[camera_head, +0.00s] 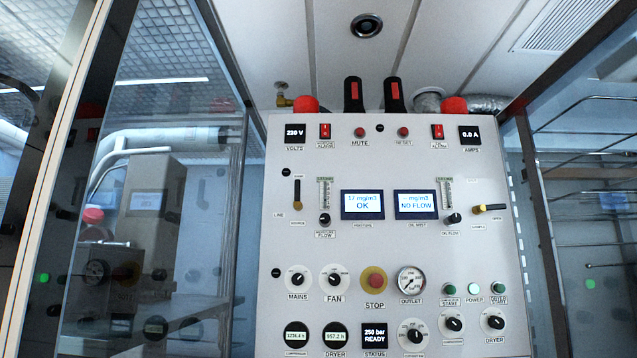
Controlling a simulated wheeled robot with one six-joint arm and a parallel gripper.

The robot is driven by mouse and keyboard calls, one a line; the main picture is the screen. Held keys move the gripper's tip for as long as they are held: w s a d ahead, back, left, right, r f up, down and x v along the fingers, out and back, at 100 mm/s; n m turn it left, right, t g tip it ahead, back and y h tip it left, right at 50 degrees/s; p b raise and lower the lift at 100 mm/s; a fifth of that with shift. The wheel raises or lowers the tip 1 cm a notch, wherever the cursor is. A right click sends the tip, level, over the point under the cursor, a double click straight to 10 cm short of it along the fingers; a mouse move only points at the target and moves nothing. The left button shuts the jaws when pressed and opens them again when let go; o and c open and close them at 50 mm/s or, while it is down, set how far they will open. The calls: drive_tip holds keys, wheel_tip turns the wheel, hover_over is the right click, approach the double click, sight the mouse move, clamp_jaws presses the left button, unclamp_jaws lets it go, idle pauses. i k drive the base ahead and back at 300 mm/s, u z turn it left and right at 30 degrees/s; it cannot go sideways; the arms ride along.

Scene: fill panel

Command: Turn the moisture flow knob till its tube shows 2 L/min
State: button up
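The moisture flow knob (324,219) is a small black knob at the upper left of the white panel (385,250), with a "MOISTURE FLOW" label under it. Its flow tube (325,193) is a clear upright scale just above the knob. The tube's reading is too small to make out. The moisture display (362,204) to the right of the tube reads "17 mg/m3 OK". My gripper is not in view, and nothing touches the knob.
A similar oil flow knob (453,218) and tube (446,193) sit at the right, beside a display (415,204) reading "NO FLOW". A black lever (297,192) stands left of the moisture tube. A red stop button (374,281) is below. Glass panes flank the panel.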

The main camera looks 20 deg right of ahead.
sight(324, 218)
drive_tip(key=k, duration=1)
drive_tip(key=u, duration=2)
drive_tip(key=i, duration=1.15)
drive_tip(key=z, duration=2.15)
drive_tip(key=i, duration=0.5)
drive_tip(key=z, duration=0.05)
